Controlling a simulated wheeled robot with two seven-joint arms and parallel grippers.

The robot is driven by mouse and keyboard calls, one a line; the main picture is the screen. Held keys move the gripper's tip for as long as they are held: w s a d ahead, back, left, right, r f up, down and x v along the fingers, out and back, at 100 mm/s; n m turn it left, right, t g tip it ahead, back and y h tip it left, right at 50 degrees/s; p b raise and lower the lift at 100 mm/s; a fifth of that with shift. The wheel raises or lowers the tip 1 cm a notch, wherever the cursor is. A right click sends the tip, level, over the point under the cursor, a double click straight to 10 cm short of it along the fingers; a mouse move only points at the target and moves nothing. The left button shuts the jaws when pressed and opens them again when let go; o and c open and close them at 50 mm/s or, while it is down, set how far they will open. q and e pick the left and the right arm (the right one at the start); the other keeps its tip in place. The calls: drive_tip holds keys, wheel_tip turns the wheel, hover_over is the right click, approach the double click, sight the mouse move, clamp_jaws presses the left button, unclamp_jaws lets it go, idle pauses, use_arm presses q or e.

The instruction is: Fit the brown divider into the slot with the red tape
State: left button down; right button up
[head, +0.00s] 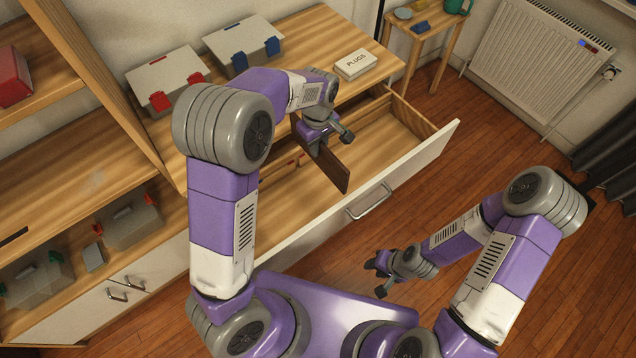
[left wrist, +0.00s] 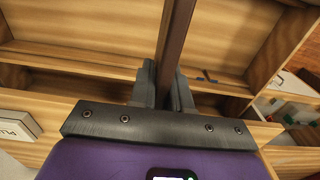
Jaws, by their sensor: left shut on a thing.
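The brown divider (head: 330,170) is a long, thin dark board. My left gripper (head: 322,138) is shut on it and holds it over the open drawer (head: 270,215). In the left wrist view the divider (left wrist: 176,35) runs up between the fingers of the left gripper (left wrist: 163,88). A small red mark (head: 297,160) shows in the head view by the drawer's inner side, left of the divider; its slot is not clear. Blue tape (left wrist: 207,77) shows on a drawer wall in the left wrist view. My right gripper (head: 379,277) is open and empty, outside the drawer front.
A box marked PLUGS (head: 355,64) and two cases, one with red latches (head: 167,80) and one with blue latches (head: 243,45), stand on the worktop. The drawer front (head: 390,178) has a metal handle. A radiator (head: 535,60) stands at the right.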

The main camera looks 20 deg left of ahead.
sight(318, 159)
use_arm(q)
wheel_tip(318, 159, down, 19)
drive_tip(key=b, duration=0.5)
drive_tip(key=shift+r, duration=0.3)
drive_tip(key=c, duration=1.5)
unclamp_jaws()
drive_tip(key=shift+f, duration=0.2)
drive_tip(key=o, duration=0.4)
drive_tip(key=shift+r, duration=0.1)
wheel_tip(318, 159, up, 12)
drive_tip(key=p, duration=0.3)
drive_tip(key=shift+r, duration=0.1)
